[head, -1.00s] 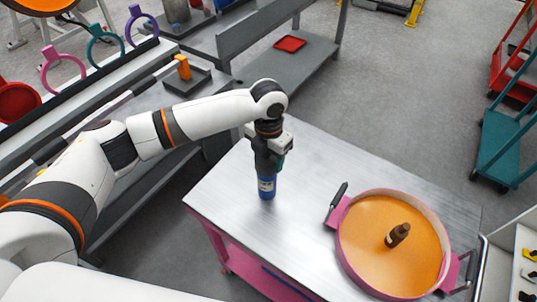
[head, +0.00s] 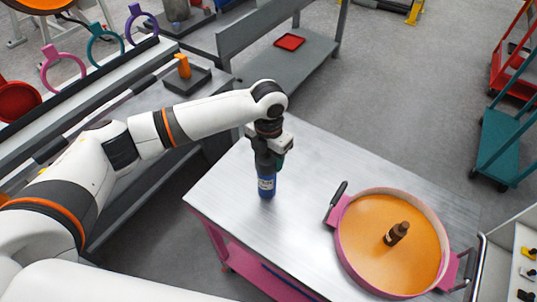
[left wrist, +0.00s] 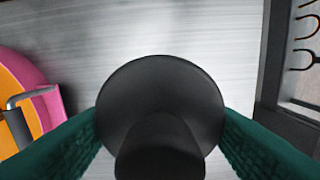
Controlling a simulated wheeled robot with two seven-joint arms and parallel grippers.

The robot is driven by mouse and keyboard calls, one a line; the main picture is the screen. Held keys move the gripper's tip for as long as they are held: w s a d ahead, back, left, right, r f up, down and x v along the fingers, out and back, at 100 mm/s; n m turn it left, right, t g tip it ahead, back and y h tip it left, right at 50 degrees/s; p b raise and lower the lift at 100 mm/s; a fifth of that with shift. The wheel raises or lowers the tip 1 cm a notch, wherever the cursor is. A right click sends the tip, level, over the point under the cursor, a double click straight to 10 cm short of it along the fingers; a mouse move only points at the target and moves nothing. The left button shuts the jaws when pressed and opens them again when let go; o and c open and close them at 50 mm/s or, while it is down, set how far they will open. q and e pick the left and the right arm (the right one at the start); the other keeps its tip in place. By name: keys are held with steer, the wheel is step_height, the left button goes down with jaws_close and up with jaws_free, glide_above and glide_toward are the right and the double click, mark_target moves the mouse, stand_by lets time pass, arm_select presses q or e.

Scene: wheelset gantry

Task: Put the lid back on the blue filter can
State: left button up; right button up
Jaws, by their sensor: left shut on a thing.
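The blue filter can (head: 266,187) stands upright on the metal table, with a pale label on its side. My left gripper (head: 269,161) is directly above it, pointing down. In the left wrist view, its green fingers stand on both sides of a round black lid (left wrist: 160,90) with a raised knob (left wrist: 160,150), and the gripper is shut on the lid. The lid hides the can in that view. I cannot tell whether the lid touches the can's rim. My right gripper is not in view.
The metal-topped table (head: 225,205) has free room around the can. A grey bench (head: 215,85) is behind left.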

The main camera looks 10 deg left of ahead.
arm_select(q)
steer(key=shift+p, duration=0.3)
stand_by(0.6)
steer(key=o, duration=1.5)
steer(key=shift+r+p, duration=3.35)
steer(key=shift+r, duration=0.15)
steer(key=shift+c, duration=0.7)
